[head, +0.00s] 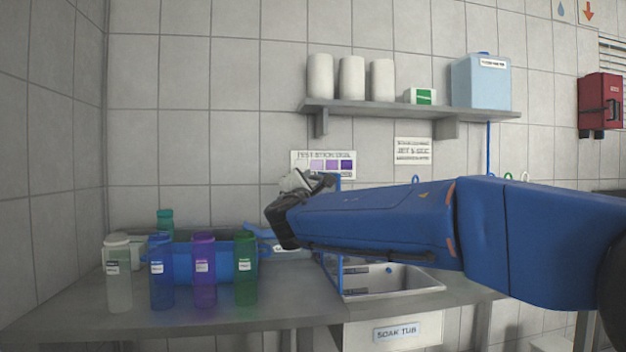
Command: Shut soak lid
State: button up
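A sign reading "SOAK TUB" (397,331) shows at the bottom of the head view, on a pale front panel below the counter, under the sink. The tub's lid cannot be made out; that area is cut off by the frame's lower edge. My blue arm reaches in from the right across the counter. My gripper (312,181) is at its left end, raised above the counter and left of the sink, well above the sign. Its fingers are small and partly hidden by the wrist, so their opening is unclear.
A metal sink (392,281) is set into the grey counter (290,312). Clear, blue, purple and green bottles (204,270) stand at the left front, before a blue tray (221,262). A wall shelf (405,108) with white containers and a light-blue tank (481,82) hangs above.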

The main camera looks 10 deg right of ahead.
jog(key=shift+x, duration=2.55)
jog(key=shift+c, duration=0.2)
grip_shut()
